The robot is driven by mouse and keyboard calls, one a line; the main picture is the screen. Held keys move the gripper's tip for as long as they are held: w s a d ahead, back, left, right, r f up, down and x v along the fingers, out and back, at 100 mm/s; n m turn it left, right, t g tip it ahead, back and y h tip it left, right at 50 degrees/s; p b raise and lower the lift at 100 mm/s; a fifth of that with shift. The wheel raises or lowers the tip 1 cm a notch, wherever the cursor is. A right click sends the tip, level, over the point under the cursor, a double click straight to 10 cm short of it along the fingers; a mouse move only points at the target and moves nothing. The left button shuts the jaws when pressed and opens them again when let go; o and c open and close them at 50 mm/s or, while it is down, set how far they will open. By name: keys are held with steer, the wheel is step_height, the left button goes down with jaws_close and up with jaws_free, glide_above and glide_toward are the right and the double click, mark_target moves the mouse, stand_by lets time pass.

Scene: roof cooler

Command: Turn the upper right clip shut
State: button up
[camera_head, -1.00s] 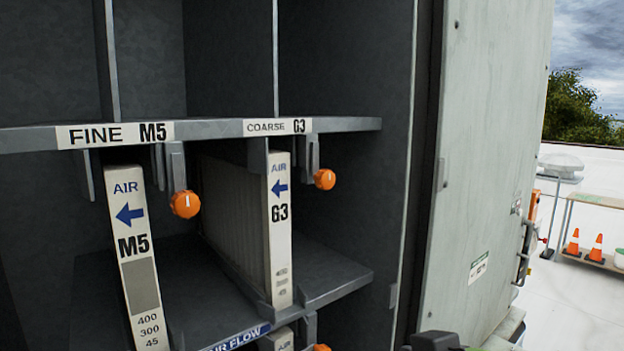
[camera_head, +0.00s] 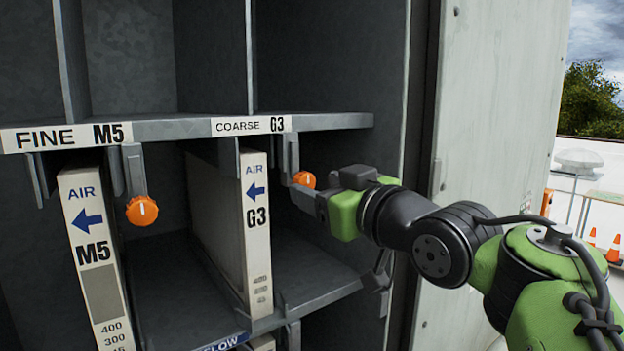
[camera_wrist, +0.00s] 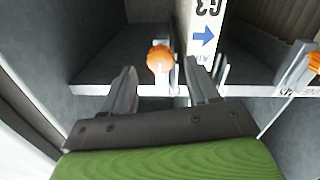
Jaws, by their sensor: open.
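The upper right clip is an orange knob (camera_head: 304,180) with a white mark, on a grey bracket under the shelf edge labelled COARSE G3. It also shows in the wrist view (camera_wrist: 159,58), ahead of and between the fingertips. My gripper (camera_head: 298,192) is open at the knob, coming from the right. In the wrist view its fingers (camera_wrist: 162,72) are spread to either side of the knob, with gaps. I cannot tell from the head view whether a finger touches it. The G3 filter (camera_head: 256,235) stands upright just left of the knob.
A second orange knob (camera_head: 142,210) hangs under the FINE M5 label, beside the leaning M5 filter (camera_head: 92,255). The lower shelf (camera_head: 325,285) lies below my gripper. The cabinet's right wall and open door (camera_head: 495,110) stand close to my arm.

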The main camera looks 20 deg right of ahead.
steer(key=x, duration=0.2)
steer(key=shift+w+a, duration=0.1)
steer(key=shift+w, duration=0.2)
steer(key=c, duration=1)
steer(key=shift+c, duration=0.2)
steer(key=shift+f+n, duration=0.1)
steer(key=shift+n, duration=0.2)
steer(key=n+b, duration=0.8)
steer(key=n, duration=0.5)
steer(key=shift+f+b, duration=0.15)
steer(key=shift+b, duration=0.2)
steer(key=n+b, duration=0.1)
steer(key=n, duration=0.4)
steer(key=shift+y, duration=0.3)
